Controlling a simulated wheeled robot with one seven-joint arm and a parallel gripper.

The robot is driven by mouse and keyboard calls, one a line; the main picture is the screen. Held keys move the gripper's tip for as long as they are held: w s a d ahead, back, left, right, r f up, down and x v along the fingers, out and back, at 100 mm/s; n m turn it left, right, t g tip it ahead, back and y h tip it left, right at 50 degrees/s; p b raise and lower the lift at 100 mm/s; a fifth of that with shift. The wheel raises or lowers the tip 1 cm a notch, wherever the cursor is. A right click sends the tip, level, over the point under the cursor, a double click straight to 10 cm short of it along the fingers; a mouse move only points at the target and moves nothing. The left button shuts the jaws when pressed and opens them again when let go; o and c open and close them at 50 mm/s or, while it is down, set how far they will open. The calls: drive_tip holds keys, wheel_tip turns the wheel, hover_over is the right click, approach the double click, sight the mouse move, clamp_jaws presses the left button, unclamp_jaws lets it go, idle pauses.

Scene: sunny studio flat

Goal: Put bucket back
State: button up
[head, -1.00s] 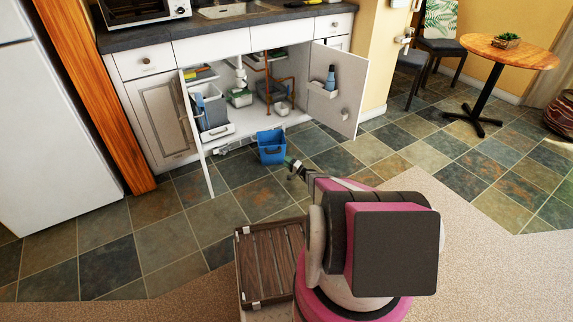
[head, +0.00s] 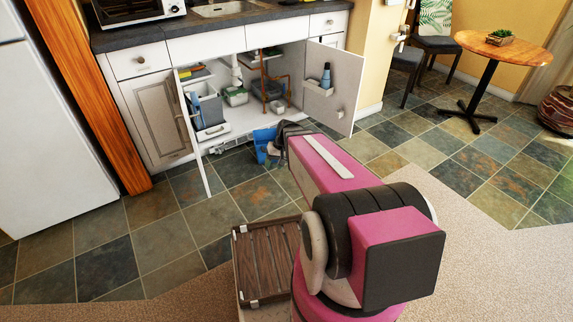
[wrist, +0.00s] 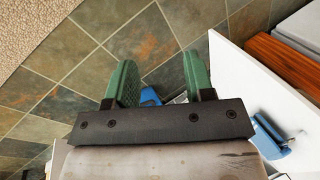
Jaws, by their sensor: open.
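The blue bucket (head: 262,146) is on the tiled floor in front of the open sink cabinet (head: 237,132). My gripper (head: 273,153) is at the bucket's right side in the head view and hides part of it. In the wrist view my gripper (wrist: 161,64) has its two green fingers spread wide apart. A small part of the blue bucket (wrist: 150,97) shows between them, low near the gripper's body. The rest of the bucket is hidden, and I cannot tell whether the fingers touch it.
The left cabinet door (head: 193,140) and right door (head: 328,90) both stand open. Inside are a grey bin (head: 208,108), pipes and small containers. A slatted wooden crate (head: 265,262) is beside my base. A round table (head: 513,46) stands at right.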

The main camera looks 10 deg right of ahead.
drive_tip(key=s+d+r+h, duration=0.3)
drive_tip(key=s+r, duration=0.3)
drive_tip(key=s, duration=0.2)
drive_tip(key=shift+s+d+r+t+h, duration=0.2)
drive_tip(key=shift+d+r+t+h, duration=0.1)
drive_tip(key=shift+r+h, duration=0.15)
drive_tip(key=shift+f, duration=0.1)
idle(0.3)
